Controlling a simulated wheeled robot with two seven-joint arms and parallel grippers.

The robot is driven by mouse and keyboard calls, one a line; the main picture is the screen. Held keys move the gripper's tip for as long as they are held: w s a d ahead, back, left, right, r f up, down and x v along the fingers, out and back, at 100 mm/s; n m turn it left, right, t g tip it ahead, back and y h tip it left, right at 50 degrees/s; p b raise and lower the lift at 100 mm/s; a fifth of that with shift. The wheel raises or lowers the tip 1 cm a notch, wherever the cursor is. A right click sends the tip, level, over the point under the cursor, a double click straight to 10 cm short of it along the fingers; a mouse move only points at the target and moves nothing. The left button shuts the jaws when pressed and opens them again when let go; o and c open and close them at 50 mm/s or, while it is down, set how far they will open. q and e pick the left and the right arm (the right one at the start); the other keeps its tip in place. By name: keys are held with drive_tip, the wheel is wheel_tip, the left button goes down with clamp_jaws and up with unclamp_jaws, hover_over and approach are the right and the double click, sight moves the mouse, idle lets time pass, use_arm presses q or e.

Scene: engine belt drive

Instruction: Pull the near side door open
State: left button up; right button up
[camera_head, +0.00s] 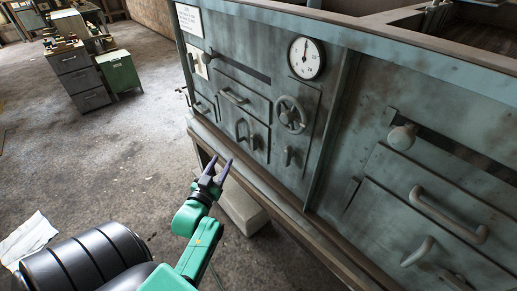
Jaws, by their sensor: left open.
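A large grey-green metal machine (345,65) fills the right of the view. Its nearest side panel, a door (395,198) with a curved bar handle (447,216), is at the lower right and looks closed. The right part of this door is cut off by the frame. A second panel with a bar handle (233,97) lies farther along the machine. My left gripper (220,163) is open and empty, in front of the machine's lower ledge, left of the near door and apart from both handles. My right gripper is out of view.
A handwheel (291,114) and a gauge (306,58) sit farther along. A pale block (242,208) lies under the ledge. Floor (140,150) at left is mostly clear; cabinets (78,80) stand beyond.

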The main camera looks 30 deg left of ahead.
sight(236, 133)
use_arm(q)
drive_tip(key=x, duration=0.5)
drive_tip(key=b+x, duration=0.1)
drive_tip(key=x, duration=0.8)
drive_tip(key=shift+w+a+r+b, duration=0.2)
drive_tip(key=shift+w+a+b, duration=0.05)
drive_tip(key=shift+a+b, duration=0.1)
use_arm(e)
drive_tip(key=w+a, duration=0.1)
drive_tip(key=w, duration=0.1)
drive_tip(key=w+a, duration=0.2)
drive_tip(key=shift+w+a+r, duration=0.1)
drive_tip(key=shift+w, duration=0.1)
use_arm(q)
drive_tip(key=shift+c, duration=0.3)
clamp_jaws()
drive_tip(key=shift+s, duration=0.1)
